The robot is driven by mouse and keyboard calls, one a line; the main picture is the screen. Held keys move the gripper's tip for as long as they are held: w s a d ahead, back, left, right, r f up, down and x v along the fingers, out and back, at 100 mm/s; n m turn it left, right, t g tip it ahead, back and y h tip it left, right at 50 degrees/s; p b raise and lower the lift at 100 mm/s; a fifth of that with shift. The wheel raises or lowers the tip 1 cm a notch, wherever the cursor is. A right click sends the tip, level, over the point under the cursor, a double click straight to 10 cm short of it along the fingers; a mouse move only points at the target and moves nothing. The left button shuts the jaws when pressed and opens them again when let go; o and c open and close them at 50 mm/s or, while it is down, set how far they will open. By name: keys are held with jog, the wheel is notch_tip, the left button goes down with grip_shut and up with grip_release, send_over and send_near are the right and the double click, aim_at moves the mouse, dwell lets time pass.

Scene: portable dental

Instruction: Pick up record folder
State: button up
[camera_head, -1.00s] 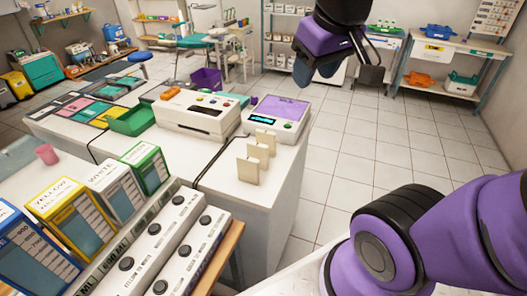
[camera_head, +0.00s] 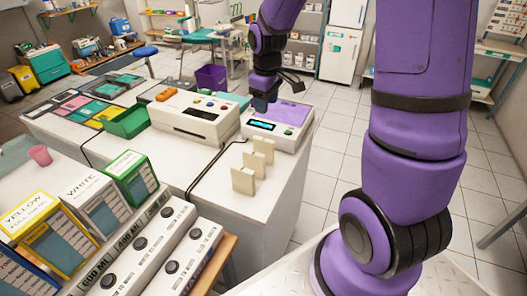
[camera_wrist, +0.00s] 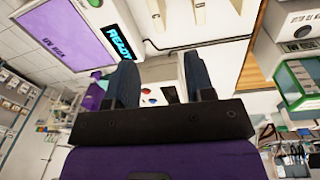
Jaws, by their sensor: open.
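The front one (camera_head: 243,181), the middle one (camera_head: 254,164) and the rear one (camera_head: 264,149) are apart from my gripper. Pale upright pieces, partly cut off, show at the top of the wrist view.
The UV box (camera_head: 290,113) shows a lit display, reading READY in the wrist view (camera_wrist: 118,40). A white machine (camera_head: 195,115) and green tray (camera_head: 127,122) stand left of it. Labelled boxes (camera_head: 97,205) and a long knobbed unit (camera_head: 150,250) are in front. A black cable crosses the counter.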

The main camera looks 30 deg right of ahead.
jog(key=n, duration=0.1)
send_over(264, 139)
jog(key=shift+g, duration=0.4)
jog(key=f, duration=0.7)
jog(key=shift+s+d+f, duration=0.1)
jog(key=shift+d+f, duration=0.05)
jog(key=shift+d, duration=0.1)
notch_tip(264, 139, down, 6)
jog(key=shift+r, duration=0.2)
jog(key=f, duration=0.3)
jog(key=shift+a+f, duration=0.35)
jog(key=shift+f, duration=0.8)
grip_shut()
